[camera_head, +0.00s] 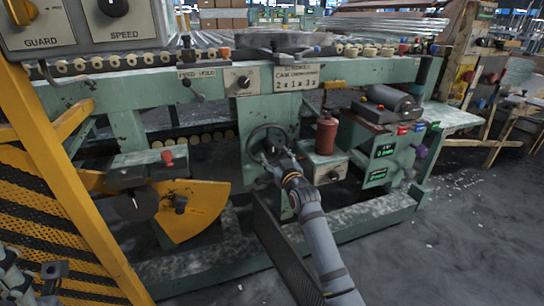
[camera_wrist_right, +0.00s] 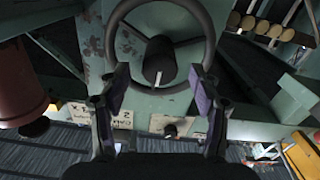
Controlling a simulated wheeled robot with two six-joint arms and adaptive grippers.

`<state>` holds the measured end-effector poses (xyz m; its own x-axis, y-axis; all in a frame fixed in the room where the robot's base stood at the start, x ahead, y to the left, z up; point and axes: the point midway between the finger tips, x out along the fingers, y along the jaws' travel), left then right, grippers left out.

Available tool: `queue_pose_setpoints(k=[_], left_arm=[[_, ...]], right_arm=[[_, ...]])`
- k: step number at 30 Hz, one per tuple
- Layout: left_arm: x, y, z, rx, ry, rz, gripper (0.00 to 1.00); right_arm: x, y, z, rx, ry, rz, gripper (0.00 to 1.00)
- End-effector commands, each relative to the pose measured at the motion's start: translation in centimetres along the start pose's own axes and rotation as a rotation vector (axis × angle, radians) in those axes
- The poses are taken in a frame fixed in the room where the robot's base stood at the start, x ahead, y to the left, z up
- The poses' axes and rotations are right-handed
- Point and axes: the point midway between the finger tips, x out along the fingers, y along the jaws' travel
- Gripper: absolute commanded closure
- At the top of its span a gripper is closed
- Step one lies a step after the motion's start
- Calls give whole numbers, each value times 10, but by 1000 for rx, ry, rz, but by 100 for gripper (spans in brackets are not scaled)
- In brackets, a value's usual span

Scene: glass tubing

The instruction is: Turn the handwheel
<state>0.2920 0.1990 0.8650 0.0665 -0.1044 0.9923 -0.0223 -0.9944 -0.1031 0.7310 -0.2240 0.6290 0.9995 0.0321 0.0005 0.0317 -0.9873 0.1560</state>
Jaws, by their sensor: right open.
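The dark handwheel (camera_head: 268,136) is on the green machine's front, below the lettered plate, in the head view. My right gripper (camera_head: 277,165) is at its lower part and hides some of it. In the right wrist view the wheel's round rim (camera_wrist_right: 209,45) and its dark hub with a pale mark fill the top middle. My right gripper (camera_wrist_right: 158,88) is open there, with its two fingers apart and their tips near the rim on either side of the hub. I cannot tell whether they touch it. Grey jointed parts, perhaps my left arm, show at the lower left of the head view.
A red cylinder (camera_head: 326,135) stands just right of the wheel. A motor unit (camera_head: 393,103) with green displays is farther right. A yellow quadrant plate (camera_head: 197,208) is to the left, and a yellow guard frame (camera_head: 72,190) rises at far left. The floor at right is open.

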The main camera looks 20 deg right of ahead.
Motion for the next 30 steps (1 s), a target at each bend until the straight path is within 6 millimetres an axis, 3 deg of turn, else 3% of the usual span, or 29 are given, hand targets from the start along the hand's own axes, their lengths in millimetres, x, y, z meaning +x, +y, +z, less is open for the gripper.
queue_pose_setpoints(k=[1,6,17,30], left_arm=[[-9,1,1,3,-2,-1,60],[-16,2,2,10,-4,-1,60],[-16,2,3,13,-5,-1,60],[-16,2,3,12,-5,-1,60]], right_arm=[[10,-1,4,0,2,0,36],[31,0,2,0,0,0,36],[38,0,0,0,-1,0,36],[37,0,0,0,-1,0,96]])
